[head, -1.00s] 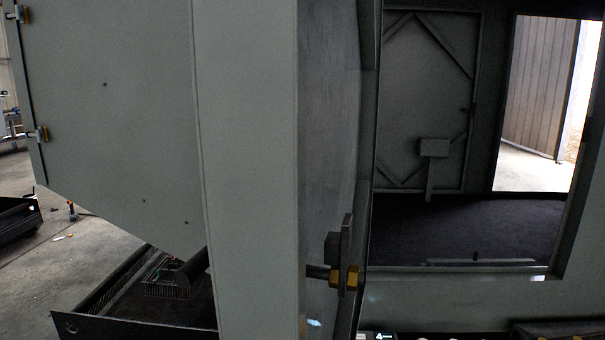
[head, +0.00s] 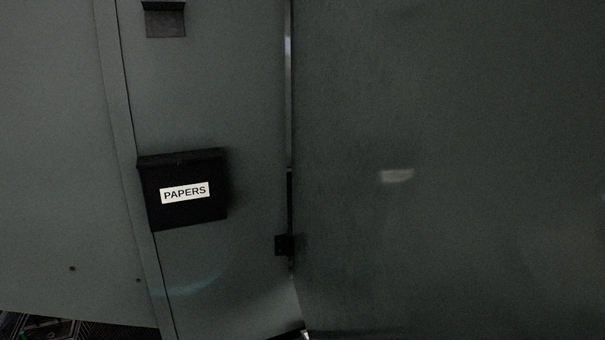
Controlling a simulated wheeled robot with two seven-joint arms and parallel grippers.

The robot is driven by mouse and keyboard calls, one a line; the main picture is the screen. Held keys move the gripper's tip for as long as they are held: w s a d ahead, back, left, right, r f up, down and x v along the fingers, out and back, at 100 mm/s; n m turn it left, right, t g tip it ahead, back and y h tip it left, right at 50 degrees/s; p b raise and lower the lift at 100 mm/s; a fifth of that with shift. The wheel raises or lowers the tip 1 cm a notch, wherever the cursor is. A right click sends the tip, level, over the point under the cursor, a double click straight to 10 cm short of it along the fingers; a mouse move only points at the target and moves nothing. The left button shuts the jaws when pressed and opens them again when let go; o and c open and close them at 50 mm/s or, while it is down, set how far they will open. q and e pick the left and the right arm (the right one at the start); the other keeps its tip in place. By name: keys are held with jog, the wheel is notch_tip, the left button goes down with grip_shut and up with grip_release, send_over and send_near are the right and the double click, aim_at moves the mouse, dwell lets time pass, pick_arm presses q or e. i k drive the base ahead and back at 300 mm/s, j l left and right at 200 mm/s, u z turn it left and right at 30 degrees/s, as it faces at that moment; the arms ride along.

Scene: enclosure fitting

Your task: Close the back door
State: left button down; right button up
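A grey-green panel (head: 215,90) with a black box labelled PAPERS (head: 184,213) on it stands close in front of me. It may be the back door, but I cannot tell for sure. To its right a large dark grey panel (head: 440,250) fills the view. A narrow vertical gap (head: 289,80) with light in its upper part runs between the two. A small black fitting (head: 284,245) sits at the gap. Neither of my grippers is in view.
A small dark bracket (head: 165,22) is fixed to the panel above the box. Another pale panel (head: 55,150) stands at the left. Dark equipment (head: 40,327) shows at the bottom left. The close panels leave little free room in view.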

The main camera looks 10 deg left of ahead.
aim_at(448, 156)
jog(key=k+z, duration=0.2)
jog(key=k, duration=1.35)
